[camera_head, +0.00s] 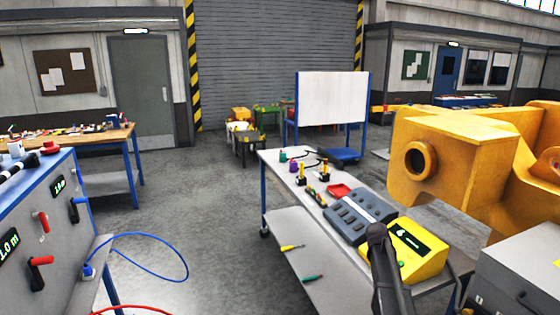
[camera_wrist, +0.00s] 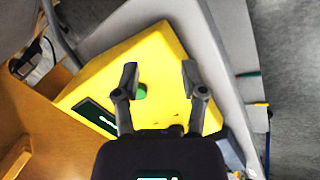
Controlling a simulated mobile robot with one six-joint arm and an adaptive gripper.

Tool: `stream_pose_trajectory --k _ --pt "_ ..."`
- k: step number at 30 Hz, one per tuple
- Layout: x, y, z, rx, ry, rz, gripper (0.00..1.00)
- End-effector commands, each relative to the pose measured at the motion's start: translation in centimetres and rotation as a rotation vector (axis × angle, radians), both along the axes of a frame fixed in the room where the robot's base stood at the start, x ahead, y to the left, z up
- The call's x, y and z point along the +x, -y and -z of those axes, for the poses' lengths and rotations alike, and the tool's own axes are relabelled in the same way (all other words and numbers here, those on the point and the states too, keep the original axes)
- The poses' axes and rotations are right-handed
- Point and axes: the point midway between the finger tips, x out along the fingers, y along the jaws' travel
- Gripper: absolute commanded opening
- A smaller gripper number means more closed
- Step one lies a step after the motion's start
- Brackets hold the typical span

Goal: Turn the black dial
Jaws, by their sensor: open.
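No black dial shows clearly in either view; it may be hidden behind my arm or gripper. A yellow box (camera_head: 428,260) with a dark display and a green button (camera_head: 401,265) stands at the near end of the grey table. My dark arm covers its left part in the head view. In the wrist view the yellow box (camera_wrist: 160,50) fills the middle, and the green button (camera_wrist: 140,91) shows between the fingers, near the left one. My gripper (camera_wrist: 160,75) is open over the box, with nothing visible between its fingers but the box face.
A grey keypad unit (camera_head: 355,213) sits beside the yellow box. A red tray (camera_head: 339,191) and small tools lie farther along the table (camera_head: 283,172). A large yellow casting (camera_head: 450,150) stands close on the right.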

Motion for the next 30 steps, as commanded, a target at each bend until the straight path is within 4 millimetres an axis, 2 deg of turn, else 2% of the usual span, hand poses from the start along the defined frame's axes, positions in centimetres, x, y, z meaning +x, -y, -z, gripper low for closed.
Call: stream_pose_trajectory --k 8,14,17,24,27,30 --pt "-3.2 -3.5 0.4 0.056 -0.007 -0.026 0.54" --pt "-7.0 -7.4 0.8 0.124 -0.020 -0.058 0.54" --pt "-9.8 -10.0 1.1 0.170 -0.028 -0.081 0.54" --pt "-19.0 -17.5 1.6 0.323 -0.066 -0.158 0.54" --pt "-21.7 -19.6 1.7 0.369 -0.078 -0.182 0.54" --pt "-23.4 -20.8 1.7 0.402 -0.088 -0.199 0.54"
